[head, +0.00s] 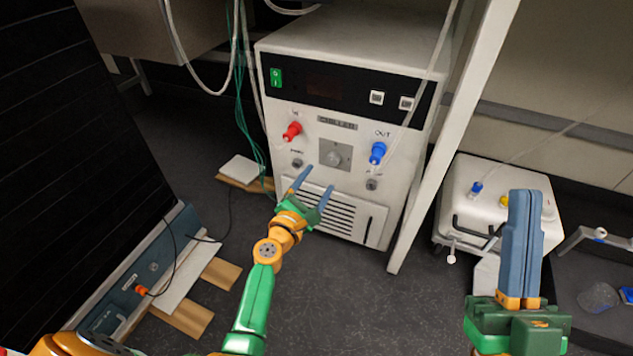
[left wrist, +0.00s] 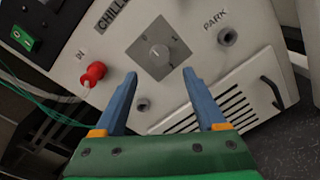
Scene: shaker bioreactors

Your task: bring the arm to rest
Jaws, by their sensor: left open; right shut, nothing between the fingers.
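My left gripper (head: 315,188) is open and empty in front of the chiller (head: 345,120), a white box with a black top panel. In the left wrist view its two blue fingers (left wrist: 158,88) stand apart, with the chiller's grey square plate and knob (left wrist: 158,50) seen beyond and between them. I cannot tell how far the fingertips are from the chiller. My right gripper (head: 522,195) is at the lower right of the head view, pointing up, with its blue fingers together and nothing between them.
The chiller carries a red fitting (head: 292,131) and a blue fitting (head: 377,152). A white post (head: 440,150) stands right of it. A smaller white unit (head: 490,190) is behind my right gripper. Wooden boards (head: 184,318) lie on the floor at left. The dark floor (head: 340,290) between my arms is clear.

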